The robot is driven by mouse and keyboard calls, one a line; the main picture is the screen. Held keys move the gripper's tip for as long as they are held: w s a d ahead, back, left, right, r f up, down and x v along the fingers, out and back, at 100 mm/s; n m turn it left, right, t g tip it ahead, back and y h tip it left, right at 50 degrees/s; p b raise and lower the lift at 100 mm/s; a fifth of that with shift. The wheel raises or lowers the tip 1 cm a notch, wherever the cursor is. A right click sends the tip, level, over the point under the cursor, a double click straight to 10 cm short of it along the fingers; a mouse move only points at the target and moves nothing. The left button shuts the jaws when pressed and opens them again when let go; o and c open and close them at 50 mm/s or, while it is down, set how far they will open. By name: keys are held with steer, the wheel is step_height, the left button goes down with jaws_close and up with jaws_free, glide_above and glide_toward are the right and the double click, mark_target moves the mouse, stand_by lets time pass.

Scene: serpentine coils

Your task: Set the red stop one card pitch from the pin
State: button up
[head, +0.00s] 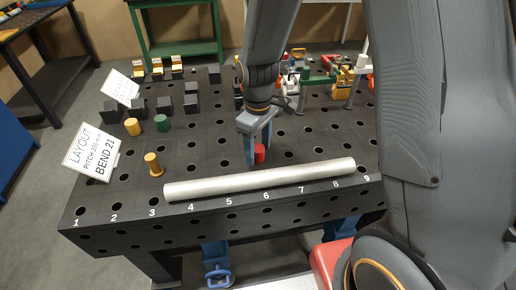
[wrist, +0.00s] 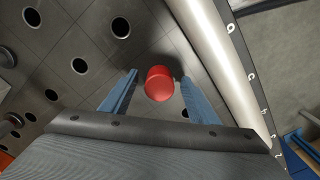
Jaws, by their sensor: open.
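The red stop (head: 259,152) is a short red cylinder on the dark perforated table, behind the pipe near the columns marked 5 and 6. In the wrist view the red stop (wrist: 159,84) lies between the two blue fingers. My gripper (head: 257,158) is open around it, with gaps visible on both sides in the wrist view. The stop's base and whether it sits in a hole are hidden. The layout card (head: 92,152) reads "PITCH 200 mm, BEND 21"; the middle digits are small.
A silver pipe (head: 260,180) lies along the numbered front edge, close to my gripper; it also shows in the wrist view (wrist: 215,55). Yellow (head: 132,127) and green (head: 161,122) stops, dark blocks (head: 191,105) and clamps (head: 341,80) stand farther back. The table between pin and red stop is clear.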

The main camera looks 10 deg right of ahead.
step_height(320, 180, up, 8)
steer(key=shift+f+b, duration=0.2)
steer(key=shift+b, duration=0.5)
steer(key=s+d+m, duration=0.4)
steer(key=s+d+m+t, duration=0.1)
steer(key=s+d+m, duration=0.3)
steer(key=s, duration=0.1)
steer(key=shift+s+d+r, duration=0.1)
steer(key=shift+d+r, duration=0.1)
steer(key=shift+d, duration=0.2)
steer(key=shift+s+d+m, duration=0.2)
steer(key=shift+s+m, duration=0.15)
steer(key=shift+m, duration=0.15)
